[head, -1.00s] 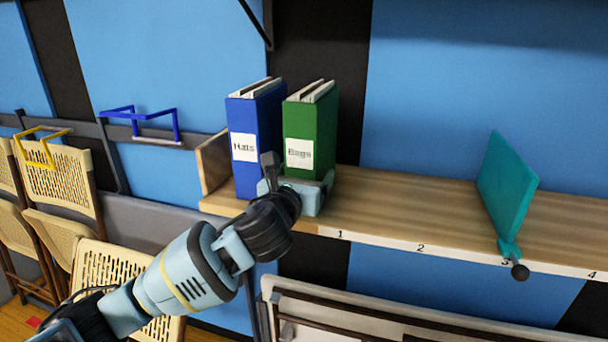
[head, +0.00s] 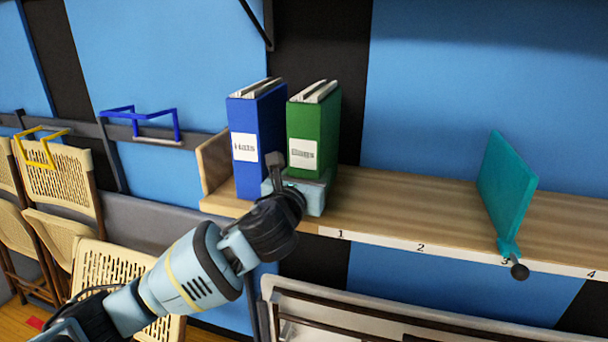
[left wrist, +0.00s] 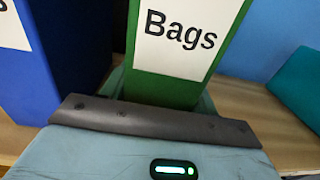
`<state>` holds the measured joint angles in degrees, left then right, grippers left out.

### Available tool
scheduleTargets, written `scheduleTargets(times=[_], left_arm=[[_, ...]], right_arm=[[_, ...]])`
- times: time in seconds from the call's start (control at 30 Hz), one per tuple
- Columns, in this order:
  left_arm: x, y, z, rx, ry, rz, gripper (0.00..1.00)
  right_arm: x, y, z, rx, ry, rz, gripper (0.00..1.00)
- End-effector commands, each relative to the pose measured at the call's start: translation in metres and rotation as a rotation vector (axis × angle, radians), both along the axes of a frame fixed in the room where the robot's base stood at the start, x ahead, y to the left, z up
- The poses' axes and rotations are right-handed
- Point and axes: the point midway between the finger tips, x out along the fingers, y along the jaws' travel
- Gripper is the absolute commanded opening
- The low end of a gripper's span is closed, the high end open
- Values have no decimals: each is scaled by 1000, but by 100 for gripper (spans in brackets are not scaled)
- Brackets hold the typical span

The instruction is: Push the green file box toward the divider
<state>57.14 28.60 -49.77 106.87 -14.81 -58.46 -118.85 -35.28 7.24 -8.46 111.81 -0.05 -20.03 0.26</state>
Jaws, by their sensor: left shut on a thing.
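The green file box (head: 312,125), labelled "Bags", stands upright on the wooden shelf just right of the blue file box (head: 258,140). Its label and green front also show in the left wrist view (left wrist: 185,40). My left gripper (head: 298,190) is at the lower front of the green box and shut on it. In the left wrist view a pale teal finger shows low on each side of the box; the fingertips are hidden. The teal divider (head: 507,190) stands upright farther right, around mark 3. My right gripper is not in view.
The wooden shelf (head: 410,200) has numbered marks along its front edge. It is bare between the green box and the divider. A wooden end panel (head: 212,160) stands left of the blue box.

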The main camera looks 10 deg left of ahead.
Motion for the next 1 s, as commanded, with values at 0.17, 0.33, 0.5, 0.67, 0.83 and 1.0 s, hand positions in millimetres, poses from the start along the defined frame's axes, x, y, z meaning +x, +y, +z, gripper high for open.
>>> scheduleTargets(times=[0.17,0.33,0.5,0.67,0.83,1.0], left_arm=[[-1,-11,0,-3,0,-4,33],[-1,-21,0,-3,-1,-5,33],[-1,-29,0,-3,0,-5,33],[-2,-37,0,-3,0,-4,33],[-2,-46,0,-3,0,-5,33],[-3,-55,0,-3,1,-5,33]], right_arm=[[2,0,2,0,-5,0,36],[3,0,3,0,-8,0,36],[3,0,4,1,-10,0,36],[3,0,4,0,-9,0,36],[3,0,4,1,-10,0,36],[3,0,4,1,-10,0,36]])
